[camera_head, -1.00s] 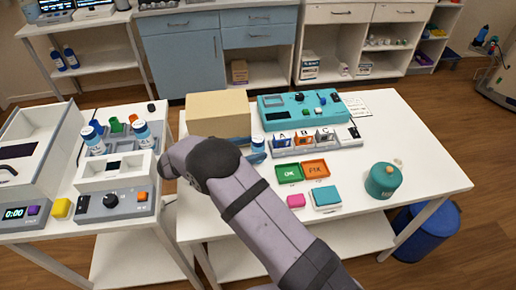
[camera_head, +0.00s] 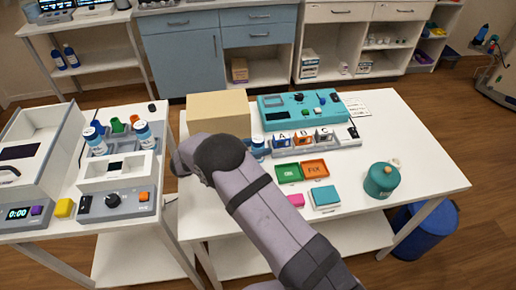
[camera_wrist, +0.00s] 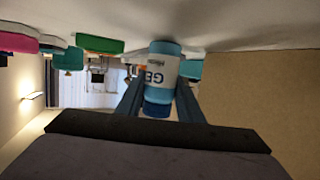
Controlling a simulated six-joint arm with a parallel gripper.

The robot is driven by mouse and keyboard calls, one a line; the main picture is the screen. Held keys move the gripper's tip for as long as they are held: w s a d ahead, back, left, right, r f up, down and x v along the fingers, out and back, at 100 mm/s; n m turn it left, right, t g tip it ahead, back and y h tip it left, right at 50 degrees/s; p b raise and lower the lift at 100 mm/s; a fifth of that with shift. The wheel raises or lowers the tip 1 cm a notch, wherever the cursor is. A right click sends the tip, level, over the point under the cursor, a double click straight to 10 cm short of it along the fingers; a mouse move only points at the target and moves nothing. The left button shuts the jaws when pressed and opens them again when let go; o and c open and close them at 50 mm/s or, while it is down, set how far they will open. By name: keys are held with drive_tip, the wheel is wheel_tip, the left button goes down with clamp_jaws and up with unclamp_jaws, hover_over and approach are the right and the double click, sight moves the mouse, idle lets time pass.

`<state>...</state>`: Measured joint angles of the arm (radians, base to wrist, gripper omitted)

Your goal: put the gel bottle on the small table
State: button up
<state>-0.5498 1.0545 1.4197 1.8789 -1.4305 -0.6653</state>
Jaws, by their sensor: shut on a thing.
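The gel bottle (camera_wrist: 160,70) is white and blue with a "GE" label that shows upside down in the wrist view. My gripper (camera_wrist: 160,97) has a blue finger on each side of it and is shut on it. In the head view, a small part of the bottle (camera_head: 258,143) shows just right of my arm, beside the cardboard box; my arm hides most of the gripper. I cannot tell whether its base touches the table. The white middle table (camera_head: 420,165) is below it. Another white table (camera_head: 75,228) stands at the left; which is the small table is unclear.
The cardboard box (camera_head: 218,108) stands close behind the gripper. A teal device (camera_head: 285,112), green tray (camera_head: 288,173), orange tray (camera_head: 314,169), teal box (camera_head: 325,196) and teal jar (camera_head: 381,181) occupy the middle table. Its front right is clear.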

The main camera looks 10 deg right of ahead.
drive_tip(key=shift+r, duration=0.15)
wheel_tip(320, 180, up, 10)
drive_tip(key=shift+f+b, duration=0.15)
drive_tip(key=shift+b, duration=0.5)
wheel_tip(320, 180, up, 7)
drive_tip(key=p, duration=0.7)
